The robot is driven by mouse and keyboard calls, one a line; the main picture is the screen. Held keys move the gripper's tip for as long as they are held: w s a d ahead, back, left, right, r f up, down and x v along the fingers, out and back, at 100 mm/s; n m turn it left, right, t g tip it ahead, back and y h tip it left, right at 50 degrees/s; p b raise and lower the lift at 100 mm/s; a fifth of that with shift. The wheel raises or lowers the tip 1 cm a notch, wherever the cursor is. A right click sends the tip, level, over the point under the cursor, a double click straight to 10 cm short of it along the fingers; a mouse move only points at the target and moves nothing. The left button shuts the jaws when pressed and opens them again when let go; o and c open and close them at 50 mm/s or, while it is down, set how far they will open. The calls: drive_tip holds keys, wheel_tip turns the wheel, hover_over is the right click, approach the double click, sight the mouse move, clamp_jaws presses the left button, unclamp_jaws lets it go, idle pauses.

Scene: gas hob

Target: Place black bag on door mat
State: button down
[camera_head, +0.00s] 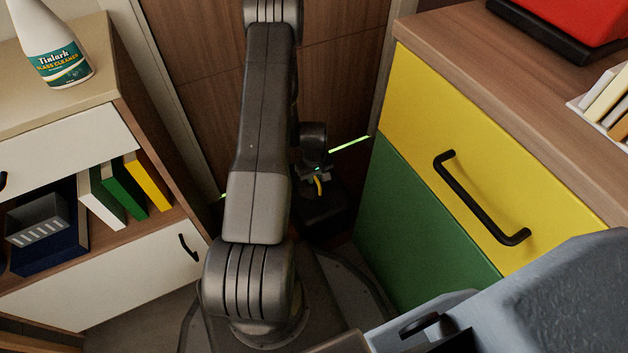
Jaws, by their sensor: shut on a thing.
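My gripper (317,178) is low in front of the wooden door, right of my forearm in the head view. It is shut on the black bag (325,212), a dark shape just below it. A small curved yellow piece shows between them. The bag is small and dark here, and my arm covers part of its left side. I cannot tell whether the bag touches the floor. No door mat can be made out; my arm and base hide much of the floor there.
A brown wooden door (338,75) stands behind. A cabinet with a yellow drawer (440,130) and a green front (400,215) is close on the right. A shelf unit (95,290) with books and a spray bottle (52,50) stands left. The gap between is narrow.

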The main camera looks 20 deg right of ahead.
drive_tip(key=shift+f, duration=0.1)
drive_tip(key=c, duration=1.5)
unclamp_jaws()
wheel_tip(320, 180, up, 12)
drive_tip(key=p, duration=0.4)
drive_tip(key=shift+r+p, duration=0.2)
drive_tip(key=shift+p, duration=0.1)
